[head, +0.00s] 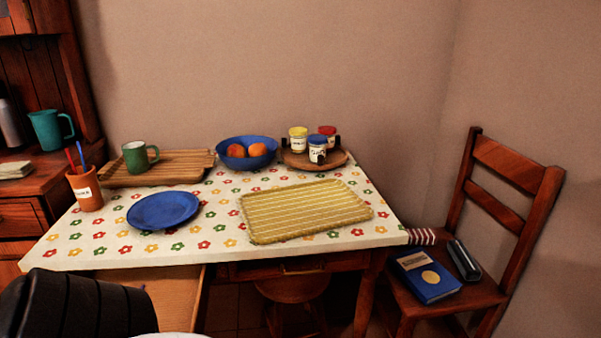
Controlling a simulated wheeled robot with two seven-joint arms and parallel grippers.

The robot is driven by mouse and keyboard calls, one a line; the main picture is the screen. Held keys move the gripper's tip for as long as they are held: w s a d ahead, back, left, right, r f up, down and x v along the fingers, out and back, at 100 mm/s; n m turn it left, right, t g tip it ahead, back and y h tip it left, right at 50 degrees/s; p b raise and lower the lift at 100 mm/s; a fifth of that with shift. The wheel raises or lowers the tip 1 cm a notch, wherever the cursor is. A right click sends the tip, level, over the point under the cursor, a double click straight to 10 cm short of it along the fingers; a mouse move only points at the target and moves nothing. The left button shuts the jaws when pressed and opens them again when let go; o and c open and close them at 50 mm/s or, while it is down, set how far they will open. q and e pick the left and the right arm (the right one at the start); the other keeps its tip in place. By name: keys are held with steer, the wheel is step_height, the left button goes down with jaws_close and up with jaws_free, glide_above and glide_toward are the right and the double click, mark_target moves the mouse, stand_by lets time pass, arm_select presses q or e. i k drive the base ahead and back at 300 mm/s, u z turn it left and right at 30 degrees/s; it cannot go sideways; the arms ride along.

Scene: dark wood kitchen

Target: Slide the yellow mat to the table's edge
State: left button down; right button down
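The yellow mat (305,211) is striped and has a fringed border. It lies flat on the right half of the table (215,245), whose white cloth has a flower pattern. The mat is slightly turned, with its near left corner closest to the front edge and a narrow strip of cloth between. Its right side is also inside the table's right edge. Nothing stands on the mat. Neither of my grippers shows; only a dark part of my arm fills the bottom left corner.
A blue plate (163,210) lies left of the mat. Behind are a blue bowl (233,160) with fruit, a round wooden tray (296,162) with jars, and a slatted board (185,172) with a green mug (137,160). A drawer (172,295) is open below. A chair (505,190) stands right.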

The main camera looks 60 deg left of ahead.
mark_target(287, 213)
steer(key=u, duration=0.7)
steer(key=i, duration=1.15)
steer(key=u, duration=0.9)
